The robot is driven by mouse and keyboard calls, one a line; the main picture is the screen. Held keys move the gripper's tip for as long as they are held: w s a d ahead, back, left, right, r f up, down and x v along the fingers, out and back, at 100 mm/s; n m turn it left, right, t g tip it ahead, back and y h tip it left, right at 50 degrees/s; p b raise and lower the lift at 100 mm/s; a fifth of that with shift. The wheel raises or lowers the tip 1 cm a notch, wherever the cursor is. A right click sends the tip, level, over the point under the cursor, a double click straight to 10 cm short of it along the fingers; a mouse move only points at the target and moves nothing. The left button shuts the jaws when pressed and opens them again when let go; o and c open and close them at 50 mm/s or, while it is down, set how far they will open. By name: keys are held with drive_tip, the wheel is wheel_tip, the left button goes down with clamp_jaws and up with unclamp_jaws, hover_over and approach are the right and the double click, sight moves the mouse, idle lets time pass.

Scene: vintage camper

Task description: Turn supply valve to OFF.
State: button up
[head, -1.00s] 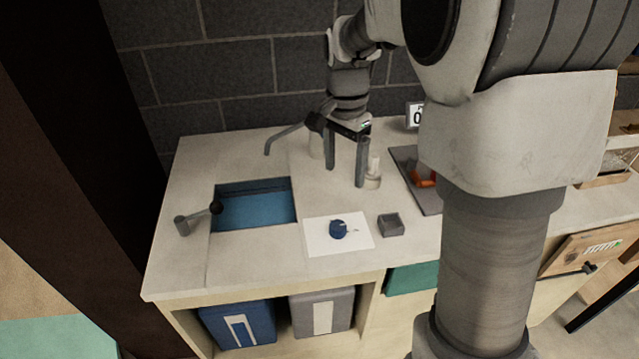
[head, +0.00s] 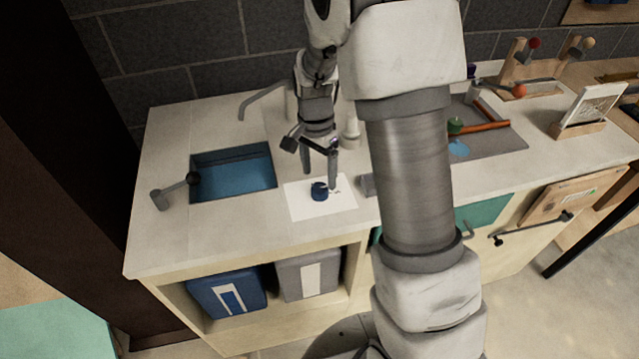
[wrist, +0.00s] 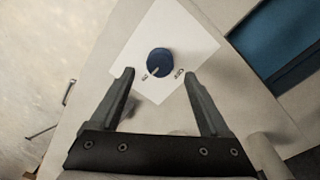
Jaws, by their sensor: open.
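The supply valve is a round dark blue knob (head: 319,191) on a white plate (head: 304,209) on the counter, right of the sink. In the wrist view the knob (wrist: 159,60) carries a pale pointer mark aimed at the lower-left label. The label at its lower right (wrist: 179,73) reads OFF; the lower-left label is too small to read surely. My gripper (head: 320,180) points down above the plate, open and empty. In the wrist view its fingertips (wrist: 158,71) stand on either side of the knob, apart from it.
A small grey box (head: 367,185) sits close right of the plate. A pale bottle (head: 351,132) stands behind. Bare counter lies in front.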

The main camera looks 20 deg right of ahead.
sight(320, 188)
drive_tip(key=shift+s+f, duration=0.1)
drive_tip(key=shift+f, duration=1.9)
clamp_jaws()
